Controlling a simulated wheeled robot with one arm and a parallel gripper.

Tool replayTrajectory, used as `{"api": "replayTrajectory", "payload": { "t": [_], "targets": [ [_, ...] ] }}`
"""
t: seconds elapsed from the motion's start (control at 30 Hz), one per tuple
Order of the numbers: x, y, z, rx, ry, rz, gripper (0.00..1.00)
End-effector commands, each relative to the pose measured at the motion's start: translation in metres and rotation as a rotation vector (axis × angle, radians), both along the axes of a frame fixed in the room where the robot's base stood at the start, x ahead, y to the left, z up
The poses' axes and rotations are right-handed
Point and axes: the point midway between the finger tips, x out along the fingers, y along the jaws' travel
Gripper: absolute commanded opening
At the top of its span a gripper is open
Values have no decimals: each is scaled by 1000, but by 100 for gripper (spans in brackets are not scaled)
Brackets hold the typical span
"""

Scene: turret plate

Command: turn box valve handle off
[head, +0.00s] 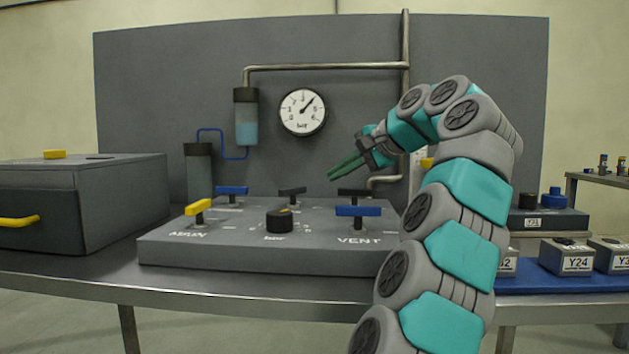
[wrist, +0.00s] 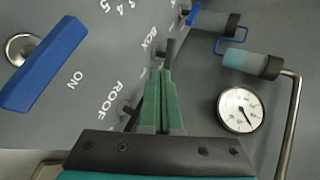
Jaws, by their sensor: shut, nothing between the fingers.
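The box valve handle (head: 292,191) is a black bar on a short stem at the back middle of the grey turret plate (head: 215,255). In the wrist view the handle (wrist: 169,53) stands beside the "BOX" lettering, just past my fingertips, and its lower part is hidden by them. My gripper (head: 331,175) has green fingers and comes in from the right, above the plate. The fingertips (wrist: 162,72) are together and empty. In the head view they are up and to the right of the box handle, apart from it.
The black roof handle (head: 353,195) is below my gripper. A blue handle (head: 358,211) marked "VENT" is front right. A yellow handle (head: 198,207), another blue handle (head: 231,190) and a black knob (head: 280,220) share the plate. A gauge (head: 302,111) hangs behind.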

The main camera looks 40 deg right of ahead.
Motion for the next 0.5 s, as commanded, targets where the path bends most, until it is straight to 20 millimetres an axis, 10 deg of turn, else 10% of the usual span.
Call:
{"api": "replayTrajectory", "payload": {
  "t": [0.5],
  "targets": [
    [63,2,-37,-1,-1,1,0]
  ]
}}
